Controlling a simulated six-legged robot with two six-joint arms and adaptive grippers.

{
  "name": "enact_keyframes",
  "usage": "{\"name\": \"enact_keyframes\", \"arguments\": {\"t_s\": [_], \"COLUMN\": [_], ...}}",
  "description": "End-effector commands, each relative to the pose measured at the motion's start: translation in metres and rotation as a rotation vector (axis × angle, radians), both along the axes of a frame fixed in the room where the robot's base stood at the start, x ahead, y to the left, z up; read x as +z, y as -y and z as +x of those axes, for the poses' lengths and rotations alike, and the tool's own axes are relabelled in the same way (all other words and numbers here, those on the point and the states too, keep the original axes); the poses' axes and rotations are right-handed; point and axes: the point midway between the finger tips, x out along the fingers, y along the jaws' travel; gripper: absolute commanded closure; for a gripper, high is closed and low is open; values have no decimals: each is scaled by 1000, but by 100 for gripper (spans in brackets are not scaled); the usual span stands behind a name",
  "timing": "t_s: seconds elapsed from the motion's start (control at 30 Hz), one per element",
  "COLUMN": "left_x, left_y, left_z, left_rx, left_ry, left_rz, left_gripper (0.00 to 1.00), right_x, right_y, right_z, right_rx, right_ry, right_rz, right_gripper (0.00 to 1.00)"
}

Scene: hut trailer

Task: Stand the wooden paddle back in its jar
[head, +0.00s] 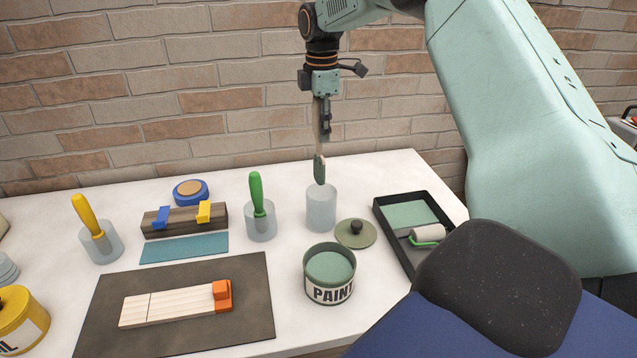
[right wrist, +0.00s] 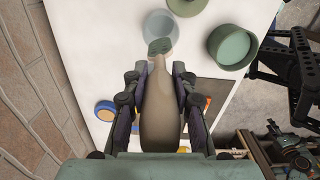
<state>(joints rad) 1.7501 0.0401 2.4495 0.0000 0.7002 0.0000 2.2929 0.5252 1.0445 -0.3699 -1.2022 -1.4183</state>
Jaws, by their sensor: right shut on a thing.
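My right gripper (head: 324,128) points down over the table, shut on the wooden paddle (head: 319,168). The paddle hangs almost upright with its green, paint-coated end down. I cannot tell the exact height gap.
A green-handled tool stands in another jar (head: 261,224) to the left. An open paint can (head: 330,290) and its lid (head: 356,233) are in front, and a black roller tray (head: 388,212) is at right. A brick wall (head: 200,80) rises behind.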

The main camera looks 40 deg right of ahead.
Motion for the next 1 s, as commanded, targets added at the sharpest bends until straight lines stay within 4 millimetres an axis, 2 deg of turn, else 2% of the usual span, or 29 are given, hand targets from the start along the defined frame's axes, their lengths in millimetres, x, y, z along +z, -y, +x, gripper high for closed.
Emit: {"name": "enact_keyframes", "arguments": {"t_s": [0.1,0.3,0.57,0.8,1.0], "left_x": [2,3,4,6,6], "left_y": [0,0,0,0,0], "left_z": [0,-1,0,0,0], "left_rx": [0,0,0,0,0], "left_ry": [-1,-1,-1,-1,-1], "left_rz": [0,0,0,0,0], "left_gripper": [50,50,50,50,50], "right_x": [-29,-68,-86,-120,-125], "right_y": [0,0,0,0,0], "right_z": [-2,0,3,3,4], "right_rx": [-2,-1,-2,-1,-1], "right_ry": [-4,-2,0,-3,1], "right_rz": [2,0,0,-1,-2], "right_gripper": [100,100,100,100,100]}}
